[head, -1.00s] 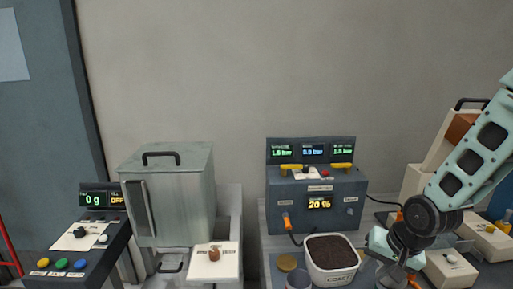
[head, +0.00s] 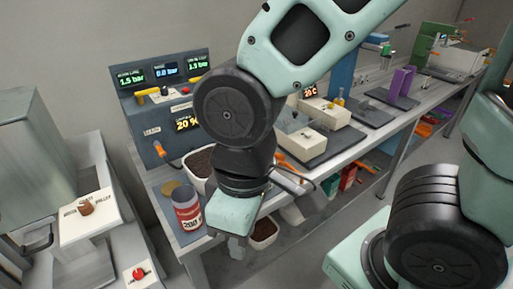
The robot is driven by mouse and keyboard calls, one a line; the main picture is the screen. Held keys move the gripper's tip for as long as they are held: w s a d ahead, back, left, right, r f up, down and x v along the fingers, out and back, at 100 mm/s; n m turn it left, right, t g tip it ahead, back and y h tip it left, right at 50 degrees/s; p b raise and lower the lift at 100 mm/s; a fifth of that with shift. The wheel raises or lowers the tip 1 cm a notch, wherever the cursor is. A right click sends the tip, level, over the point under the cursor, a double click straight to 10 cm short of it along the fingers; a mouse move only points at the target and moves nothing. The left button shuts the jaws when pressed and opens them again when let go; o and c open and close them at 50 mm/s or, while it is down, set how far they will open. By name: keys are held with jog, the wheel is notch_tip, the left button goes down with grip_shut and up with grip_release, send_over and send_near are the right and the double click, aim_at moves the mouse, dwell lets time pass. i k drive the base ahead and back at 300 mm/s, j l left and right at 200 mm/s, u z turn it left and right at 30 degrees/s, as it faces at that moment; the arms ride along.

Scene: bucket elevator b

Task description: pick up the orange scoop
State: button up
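A slim orange piece (head: 294,166), which looks like the handle of the orange scoop, lies on the bench just right of my wrist in the head view. My wrist and gripper cover the area beside it, and I cannot make out the scoop's bowl. My gripper (head: 236,246) points down at the bench's front edge, to the left of and nearer than the orange piece. Its fingertips are small and partly hidden, so its opening is unclear. I see nothing held in it.
A red and white can (head: 188,212) stands left of my gripper. Behind it is a white tub (head: 199,169) of dark soil, partly hidden by my arm. A grey control box (head: 170,105) stands behind. Cream devices (head: 328,112) are farther right. A container of brown material (head: 264,232) is below.

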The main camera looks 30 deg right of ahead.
aim_at(281, 158)
jog(key=i+l+z, duration=0.5)
jog(key=z, duration=0.2)
jog(key=i+l+z, duration=0.1)
jog(key=i+z, duration=0.25)
jog(key=k, duration=0.05)
